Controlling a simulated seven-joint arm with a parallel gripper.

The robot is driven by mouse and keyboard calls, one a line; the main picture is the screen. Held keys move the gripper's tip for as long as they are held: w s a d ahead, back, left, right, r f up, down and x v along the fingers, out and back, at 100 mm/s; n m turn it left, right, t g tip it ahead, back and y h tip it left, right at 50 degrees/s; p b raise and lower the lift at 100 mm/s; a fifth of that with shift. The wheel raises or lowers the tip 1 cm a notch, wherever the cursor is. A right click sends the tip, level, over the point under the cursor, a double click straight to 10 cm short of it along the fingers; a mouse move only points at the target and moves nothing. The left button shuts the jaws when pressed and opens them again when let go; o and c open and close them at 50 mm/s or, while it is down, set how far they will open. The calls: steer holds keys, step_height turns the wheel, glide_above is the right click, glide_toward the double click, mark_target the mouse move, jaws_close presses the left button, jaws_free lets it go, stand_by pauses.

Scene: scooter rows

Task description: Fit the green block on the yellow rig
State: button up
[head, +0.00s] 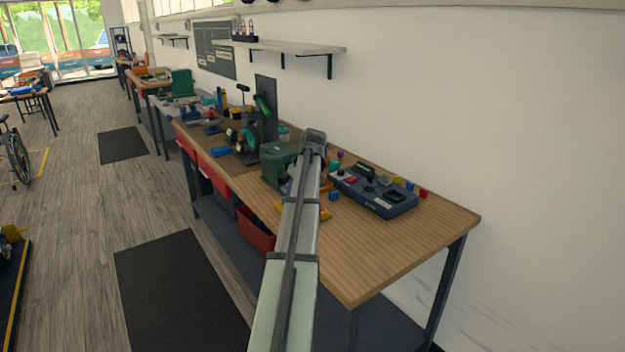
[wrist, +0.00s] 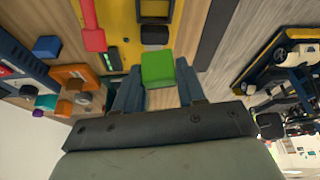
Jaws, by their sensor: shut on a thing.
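The green block (wrist: 157,70) sits between the fingertips of my gripper (wrist: 158,78) in the wrist view, and the gripper is shut on it. The yellow rig (wrist: 124,16) lies beyond the block, at the top of that view, with dark openings and a black piece (wrist: 155,35) on it. I cannot tell whether the block touches the rig. My gripper and the green block are hidden there.
A blue-grey control box (head: 373,190) stands right of the rig, with small coloured blocks around it. A dark green box (head: 277,163) stands behind the rig. In the wrist view a red piece (wrist: 93,38) and a blue block (wrist: 47,46) lie left. The bench's near right end (head: 420,230) is clear.

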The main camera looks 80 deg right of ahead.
steer(key=shift+s+a+f+m+g+h, duration=0.2)
steer(key=shift+s+a+m, duration=0.1)
steer(key=shift+m, duration=0.4)
steer(key=shift+s+a+f+m+g+h, duration=0.1)
steer(key=shift+s+a+m+g+h, duration=0.15)
steer(key=shift+m, duration=0.45)
steer(key=shift+f, duration=0.1)
